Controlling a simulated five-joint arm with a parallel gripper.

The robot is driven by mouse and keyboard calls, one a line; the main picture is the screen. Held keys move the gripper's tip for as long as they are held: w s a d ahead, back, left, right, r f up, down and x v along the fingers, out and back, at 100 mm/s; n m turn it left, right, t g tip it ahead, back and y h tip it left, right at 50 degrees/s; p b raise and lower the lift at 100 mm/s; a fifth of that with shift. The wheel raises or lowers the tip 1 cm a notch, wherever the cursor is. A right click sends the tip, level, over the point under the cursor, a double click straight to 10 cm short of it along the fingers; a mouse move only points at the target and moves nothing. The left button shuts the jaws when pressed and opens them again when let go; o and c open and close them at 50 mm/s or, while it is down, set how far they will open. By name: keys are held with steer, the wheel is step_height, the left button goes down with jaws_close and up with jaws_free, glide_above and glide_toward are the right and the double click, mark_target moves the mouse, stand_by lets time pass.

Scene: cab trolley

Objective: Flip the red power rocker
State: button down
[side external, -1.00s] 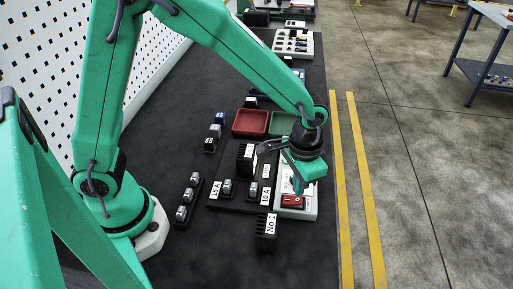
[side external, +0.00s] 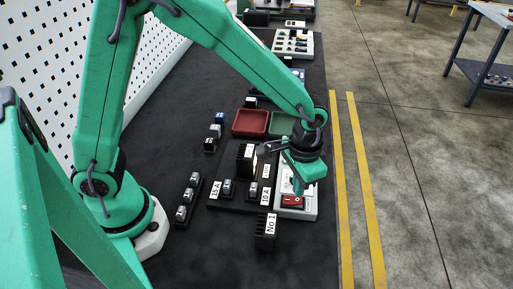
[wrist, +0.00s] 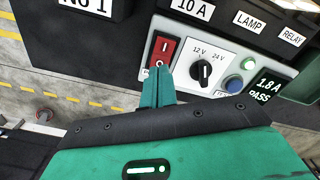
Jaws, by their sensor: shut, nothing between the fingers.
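The red power rocker (wrist: 163,50) sits in a dark frame on a light grey control panel (wrist: 228,58), with white marks on its face. In the side external view the rocker (side external: 292,201) shows at the near end of the panel. My gripper (wrist: 158,76) is shut and empty, its fingertips right beside the rocker's lower edge in the wrist view. In the side external view my gripper (side external: 297,190) points down just over the rocker. I cannot tell whether the tips touch it. The fingers hide part of the panel around it.
A black selector knob (wrist: 201,70) marked 12 V and 24 V, a blue button (wrist: 247,63) and a green button (wrist: 234,82) are close by. A display (wrist: 270,88) reads 1.8 A PASS. A black No 1 block (side external: 265,240) stands in front. Red tray (side external: 250,122) lies behind.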

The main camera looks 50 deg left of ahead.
mark_target(296, 199)
steer(key=shift+f, duration=1.2)
stand_by(0.6)
steer(key=shift+r, duration=3.5)
steer(key=shift+r, duration=0.1)
steer(key=s+a+r+n+t, duration=0.1)
steer(key=s+a+r+t, duration=0.1)
steer(key=s+a+r, duration=0.4)
steer(key=s+a+r+n+t, duration=0.2)
steer(key=s+a+r, duration=0.5)
steer(key=a, duration=0.4)
steer(key=shift+a+t, duration=0.4)
steer(key=shift+t, duration=0.4)
